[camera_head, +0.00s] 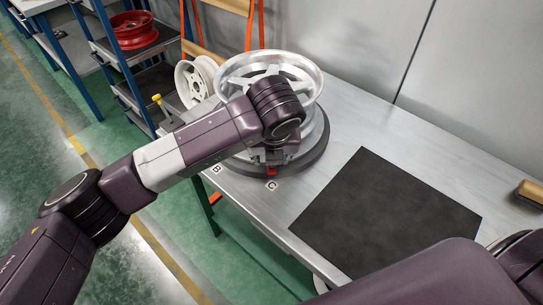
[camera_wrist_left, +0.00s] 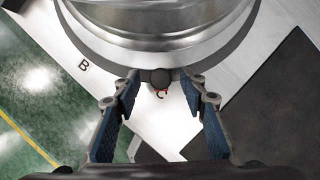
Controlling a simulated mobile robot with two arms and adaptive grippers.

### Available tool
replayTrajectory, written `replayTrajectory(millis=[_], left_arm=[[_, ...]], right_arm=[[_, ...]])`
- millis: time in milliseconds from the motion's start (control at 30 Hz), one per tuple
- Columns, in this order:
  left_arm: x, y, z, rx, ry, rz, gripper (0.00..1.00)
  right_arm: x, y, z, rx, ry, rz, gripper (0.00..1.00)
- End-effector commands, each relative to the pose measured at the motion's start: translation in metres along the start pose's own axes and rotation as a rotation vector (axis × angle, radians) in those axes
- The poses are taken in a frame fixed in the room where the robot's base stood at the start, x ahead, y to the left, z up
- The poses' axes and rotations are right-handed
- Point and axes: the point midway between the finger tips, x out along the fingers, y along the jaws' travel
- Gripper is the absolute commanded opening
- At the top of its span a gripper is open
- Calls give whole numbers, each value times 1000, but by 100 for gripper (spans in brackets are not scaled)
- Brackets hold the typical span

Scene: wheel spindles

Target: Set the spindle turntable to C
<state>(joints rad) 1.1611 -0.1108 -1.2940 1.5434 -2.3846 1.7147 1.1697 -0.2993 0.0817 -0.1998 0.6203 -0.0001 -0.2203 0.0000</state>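The spindle turntable (camera_head: 318,152) is a dark round base on the metal bench, carrying a silver wheel (camera_head: 311,84). In the left wrist view, the turntable's dark rim (camera_wrist_left: 232,58) has a dark round knob (camera_wrist_left: 160,76) on its near edge, with a red pointer tip (camera_wrist_left: 161,91) just by the letter C (camera_wrist_left: 161,96). The letter B (camera_wrist_left: 83,65) lies to the left. In the head view the red pointer (camera_head: 271,171) is beside the C label (camera_head: 271,185). My left gripper (camera_wrist_left: 160,88) is open, its fingers apart on both sides of the knob. My right gripper is out of view.
A black mat (camera_head: 385,215) covers the bench to the right. A wooden block (camera_head: 530,192) lies at the far right. A white wheel (camera_head: 188,84) stands behind the turntable. A shelf with a red wheel (camera_head: 135,40) is at the back left.

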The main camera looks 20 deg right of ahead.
Motion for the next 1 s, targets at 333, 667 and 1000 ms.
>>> replayTrajectory(millis=[333, 667, 1000], left_arm=[[-12, -1, 0, 2, 1, -2, 39], [-79, 0, 1, 3, -3, -1, 39], [-118, 0, 0, 1, 1, 1, 39]], right_arm=[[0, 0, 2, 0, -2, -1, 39], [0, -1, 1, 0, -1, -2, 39], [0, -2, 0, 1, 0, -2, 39]])
